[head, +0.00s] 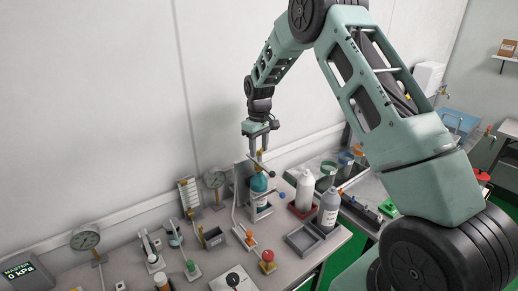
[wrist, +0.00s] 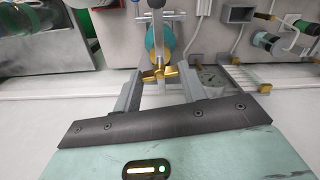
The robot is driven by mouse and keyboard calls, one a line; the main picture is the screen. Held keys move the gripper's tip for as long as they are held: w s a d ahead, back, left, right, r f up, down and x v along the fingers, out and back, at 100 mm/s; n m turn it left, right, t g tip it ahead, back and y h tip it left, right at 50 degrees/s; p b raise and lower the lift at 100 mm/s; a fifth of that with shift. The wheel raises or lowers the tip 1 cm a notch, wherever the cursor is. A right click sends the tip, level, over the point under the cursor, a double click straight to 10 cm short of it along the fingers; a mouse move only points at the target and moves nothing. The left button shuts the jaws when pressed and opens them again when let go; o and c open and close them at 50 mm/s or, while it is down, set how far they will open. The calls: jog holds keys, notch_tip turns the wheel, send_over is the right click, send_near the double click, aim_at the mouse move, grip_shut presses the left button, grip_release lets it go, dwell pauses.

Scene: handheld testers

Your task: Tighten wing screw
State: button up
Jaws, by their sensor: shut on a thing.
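The brass wing screw (wrist: 160,74) sits between my two fingertips in the wrist view, its wings spread towards both fingers. My gripper (wrist: 159,80) is shut on it. In the head view my gripper (head: 259,152) points straight down over a teal cylinder (head: 259,183) in a grey upright stand. The wing screw is small there and partly hidden by the fingers. A dark rod with a round end lies close by the screw. The teal cylinder also shows behind the screw in the wrist view (wrist: 153,50).
A white bottle (head: 305,188) and a grey bottle (head: 329,212) stand right of the stand. A round gauge (head: 214,178) and several small testers stand to the left. A red-knobbed post (head: 267,257) and an open grey tray (head: 303,239) are in front. The wall is close behind.

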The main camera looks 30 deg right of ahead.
jog(key=m, duration=0.4)
jog(key=shift+m, duration=0.3)
jog(key=m, duration=0.3)
jog(key=shift+w+r+m, duration=0.1)
jog(key=shift+m, duration=0.3)
jog(key=m, duration=0.3)
jog(key=shift+m, duration=0.3)
jog(key=m, duration=0.3)
jog(key=shift+m, duration=0.3)
jog(key=m+p, duration=0.1)
jog(key=m, duration=0.2)
jog(key=shift+m, duration=0.3)
jog(key=m+p, duration=0.1)
jog(key=m, duration=0.2)
jog(key=shift+r+m, duration=0.1)
jog(key=shift+m, duration=0.2)
jog(key=m+p, duration=0.1)
jog(key=m, duration=0.2)
jog(key=shift+m, duration=0.3)
jog(key=m+p, duration=0.1)
jog(key=m, duration=0.3)
jog(key=shift+p, duration=0.4)
jog(key=shift+m, duration=0.3)
